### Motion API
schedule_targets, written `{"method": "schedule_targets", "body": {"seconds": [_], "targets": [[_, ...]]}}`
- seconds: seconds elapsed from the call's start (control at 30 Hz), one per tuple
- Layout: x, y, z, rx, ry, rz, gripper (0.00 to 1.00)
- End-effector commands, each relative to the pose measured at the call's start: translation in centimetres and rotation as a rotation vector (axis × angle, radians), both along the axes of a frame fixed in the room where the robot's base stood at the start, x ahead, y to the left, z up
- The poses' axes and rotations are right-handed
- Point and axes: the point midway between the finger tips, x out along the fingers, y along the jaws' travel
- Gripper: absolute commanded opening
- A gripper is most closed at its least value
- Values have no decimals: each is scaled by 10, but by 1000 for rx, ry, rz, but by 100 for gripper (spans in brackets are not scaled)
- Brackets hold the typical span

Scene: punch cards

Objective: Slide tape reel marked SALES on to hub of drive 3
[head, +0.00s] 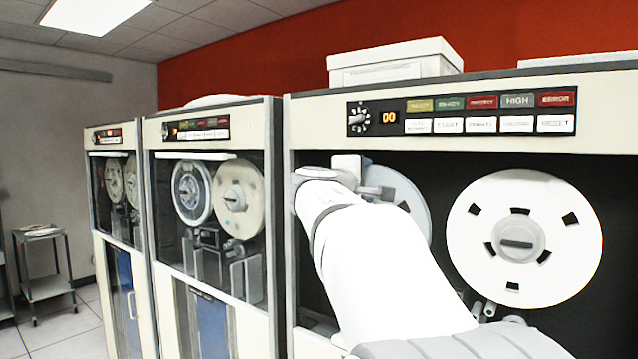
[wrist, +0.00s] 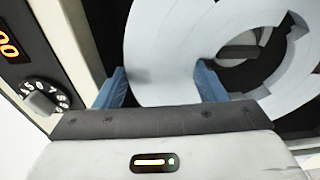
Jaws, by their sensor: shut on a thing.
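A pale blue-white tape reel (head: 408,196) is in the upper left of the nearest drive's bay (head: 440,172), partly hidden behind my arm. It fills the upper wrist view (wrist: 165,60), with blue fingers on either side of its rim. My gripper (wrist: 160,82) is shut on this reel. In the wrist view, a grey hub (wrist: 238,52) shows through the reel's central opening. I cannot tell whether the reel is around the hub or still in front of it. No SALES mark or drive number is readable.
A white reel (head: 475,245) is mounted at the right of the same bay. The control panel (head: 460,113) with a knob is above, close to my gripper's left in the wrist view. Two more drives (head: 208,132) stand left. A box (head: 395,70) sits on top.

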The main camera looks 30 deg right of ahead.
Motion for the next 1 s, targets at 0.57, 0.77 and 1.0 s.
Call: {"method": "schedule_targets", "body": {"seconds": [0.57, 0.77, 1.0], "targets": [[6, -18, 2, -2, -2, -1, 20], [9, -23, 3, -3, -4, -1, 20], [12, -30, 2, -2, -2, 0, 20]]}}
